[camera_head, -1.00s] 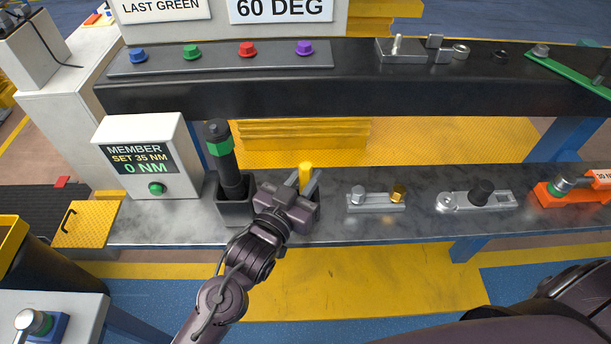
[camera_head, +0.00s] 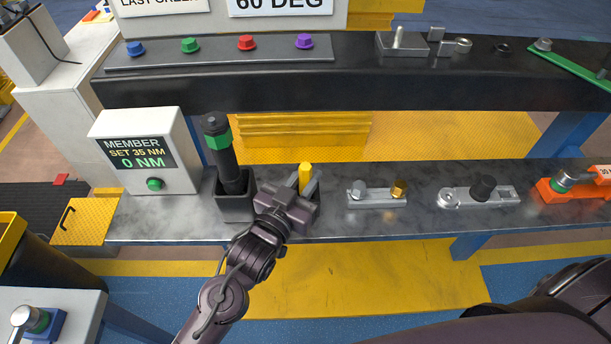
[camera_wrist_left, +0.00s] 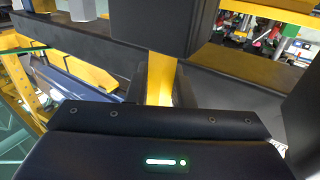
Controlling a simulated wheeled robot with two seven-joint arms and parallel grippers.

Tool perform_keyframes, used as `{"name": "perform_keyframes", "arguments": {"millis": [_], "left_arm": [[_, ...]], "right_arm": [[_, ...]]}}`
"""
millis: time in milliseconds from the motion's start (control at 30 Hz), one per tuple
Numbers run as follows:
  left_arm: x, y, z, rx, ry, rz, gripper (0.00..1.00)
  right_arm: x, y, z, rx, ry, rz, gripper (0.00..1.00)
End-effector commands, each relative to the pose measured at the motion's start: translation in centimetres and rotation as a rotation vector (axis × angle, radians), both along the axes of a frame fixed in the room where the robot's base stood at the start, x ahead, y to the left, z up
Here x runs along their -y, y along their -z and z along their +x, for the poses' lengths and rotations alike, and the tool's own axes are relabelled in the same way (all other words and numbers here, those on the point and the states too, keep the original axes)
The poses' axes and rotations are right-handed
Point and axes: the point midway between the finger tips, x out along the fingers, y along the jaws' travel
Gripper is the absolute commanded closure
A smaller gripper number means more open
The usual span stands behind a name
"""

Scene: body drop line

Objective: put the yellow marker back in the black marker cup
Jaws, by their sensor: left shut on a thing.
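The yellow marker (camera_head: 305,174) stands upright between the fingers of my left gripper (camera_head: 305,184), which is shut on it. In the left wrist view the yellow marker (camera_wrist_left: 160,80) runs between the dark fingers. The black marker cup (camera_head: 317,197) is on the grey bench, mostly hidden behind my gripper. The marker is at the cup, but its lower end is hidden, so I cannot tell how deep it sits. My right gripper is out of view.
A black holder (camera_head: 235,208) with a green-banded tool (camera_head: 220,148) stands just left of my gripper. A torque display box (camera_head: 148,150) is further left. A metal plate with bolts (camera_head: 376,198) lies to the right. A dark raised beam (camera_head: 300,92) runs behind.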

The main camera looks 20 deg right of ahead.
Motion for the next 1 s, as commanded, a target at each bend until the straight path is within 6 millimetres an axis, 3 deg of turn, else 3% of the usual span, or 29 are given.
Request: {"name": "perform_keyframes", "arguments": {"millis": [633,667,800,833,1000], "left_arm": [[0.0,1.4,0.0,0.0,0.0,0.0,1.0],[0.0,1.3,0.0,0.0,0.0,0.0,0.77],[0.0,1.3,0.0,0.0,0.0,0.0,0.58],[0.0,1.3,0.0,0.0,0.0,0.0,0.55],[0.0,1.3,0.0,0.0,0.0,0.0,0.54]], "right_arm": [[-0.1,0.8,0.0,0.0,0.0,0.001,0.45],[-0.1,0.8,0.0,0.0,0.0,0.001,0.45],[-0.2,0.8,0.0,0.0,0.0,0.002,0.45],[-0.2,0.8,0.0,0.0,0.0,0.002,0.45],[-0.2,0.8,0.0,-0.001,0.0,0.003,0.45]]}}
